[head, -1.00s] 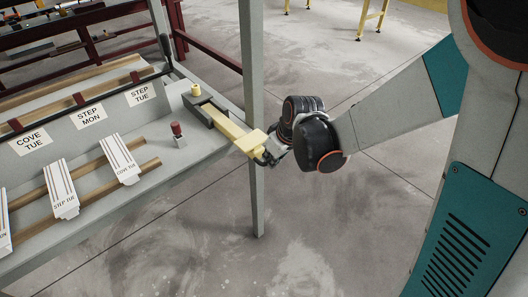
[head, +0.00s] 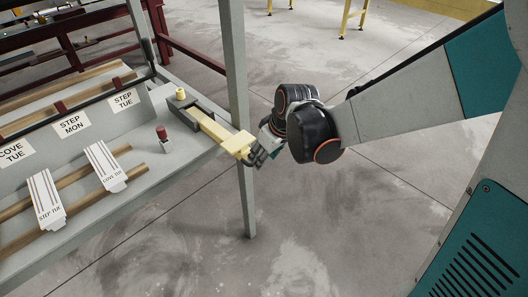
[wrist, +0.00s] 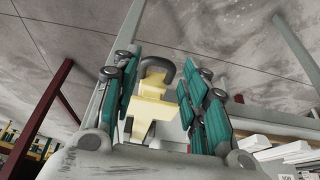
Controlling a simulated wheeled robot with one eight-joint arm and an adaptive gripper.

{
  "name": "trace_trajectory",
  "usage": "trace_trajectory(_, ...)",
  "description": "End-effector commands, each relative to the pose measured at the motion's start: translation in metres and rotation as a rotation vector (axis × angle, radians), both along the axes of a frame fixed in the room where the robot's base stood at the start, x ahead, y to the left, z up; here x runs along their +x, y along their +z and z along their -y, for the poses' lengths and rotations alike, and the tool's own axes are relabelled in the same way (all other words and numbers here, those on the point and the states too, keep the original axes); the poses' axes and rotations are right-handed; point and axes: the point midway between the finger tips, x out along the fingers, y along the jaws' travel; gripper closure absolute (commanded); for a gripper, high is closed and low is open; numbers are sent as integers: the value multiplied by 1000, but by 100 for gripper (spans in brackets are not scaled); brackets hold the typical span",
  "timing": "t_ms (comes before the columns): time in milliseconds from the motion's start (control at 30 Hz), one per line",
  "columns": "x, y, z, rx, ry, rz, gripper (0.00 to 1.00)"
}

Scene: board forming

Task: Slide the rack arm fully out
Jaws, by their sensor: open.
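The rack arm (head: 213,128) is a pale yellow bar with a wider block at its outer end. It sticks out from a dark grey channel (head: 206,108) at the table's right corner, past the table edge. My gripper (head: 259,152) is at the bar's outer end, close beside a dark curved handle (head: 247,159) there. In the wrist view the yellow arm (wrist: 146,107) and the dark handle (wrist: 163,67) show between the teal-padded fingers of my gripper (wrist: 160,78). The fingers stand apart. Whether one touches the handle I cannot tell.
A grey post (head: 238,110) stands close beside the rack arm. White labelled boards (head: 105,166) lie on wooden rails at left. The floor on the right is open.

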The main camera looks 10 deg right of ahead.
Motion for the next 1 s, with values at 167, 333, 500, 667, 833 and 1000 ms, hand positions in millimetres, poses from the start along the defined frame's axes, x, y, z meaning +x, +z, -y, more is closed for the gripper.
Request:
trace_trajectory(167,-11,27,4,3,1,4,49)
trace_trajectory(333,-18,51,9,4,2,6,49)
trace_trajectory(500,-24,68,12,5,3,8,49)
trace_trajectory(667,-26,76,14,6,2,8,49)
trace_trajectory(833,-27,77,14,5,3,9,49)
trace_trajectory(1000,-27,77,14,5,2,9,49)
